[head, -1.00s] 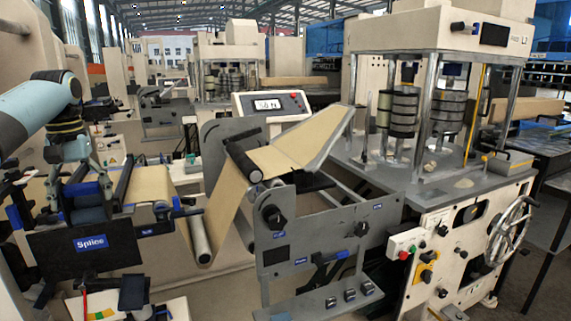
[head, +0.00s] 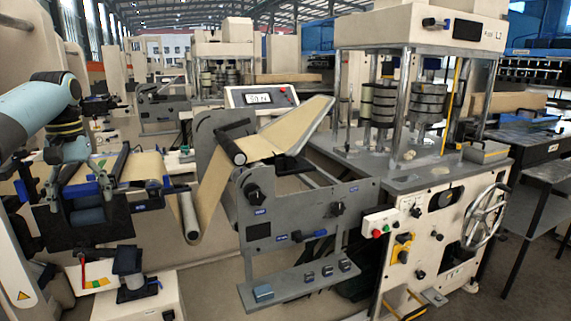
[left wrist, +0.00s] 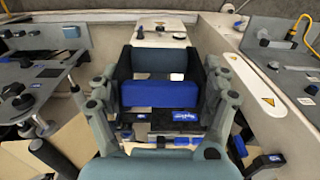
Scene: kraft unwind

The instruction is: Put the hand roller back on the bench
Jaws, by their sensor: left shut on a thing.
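A blue-grey roller (left wrist: 158,62) in a dark frame shows just beyond the bar. In the head view, blue parts of the hand roller (head: 82,190) show between the fingers. I cannot tell whether it touches the bench. My right gripper is not in view.
A tan kraft web (head: 143,167) runs right of the gripper, over a guide roller (head: 189,215) to a grey side-plate stand (head: 275,225). A display box (head: 262,97) stands behind. A press with a handwheel (head: 485,215) stands at the right. A small black-topped stand (head: 128,262) is in front.

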